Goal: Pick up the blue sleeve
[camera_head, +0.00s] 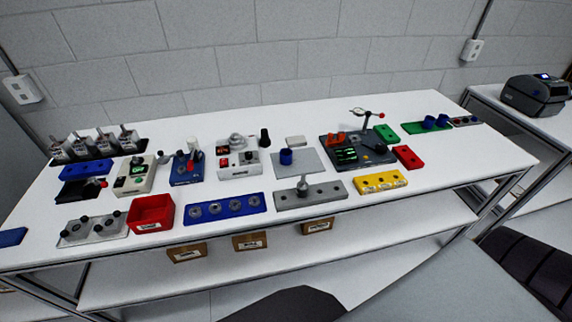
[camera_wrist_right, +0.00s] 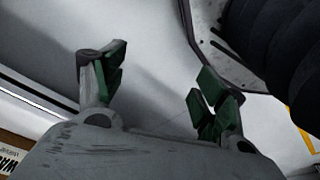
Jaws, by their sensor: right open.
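A short blue sleeve (camera_head: 286,157) stands upright on a grey plate (camera_head: 308,171) in the middle of the table in the head view. Two more blue sleeves, a left one (camera_head: 429,122) and a right one (camera_head: 442,120), are at the green tray (camera_head: 411,129) at the far right. I cannot tell which one the task means. My right gripper (camera_wrist_right: 160,82) shows only in the right wrist view. Its green-padded fingers are apart with nothing between them, and no sleeve is in that view. My left gripper is not in view.
A grey fixture (camera_head: 330,191) with a post stands in front of the plate. A black board (camera_head: 368,150) with a raised arm is to its right. A blue holed tray (camera_head: 225,208), a red bin (camera_head: 150,213) and a yellow block (camera_head: 380,182) line the front.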

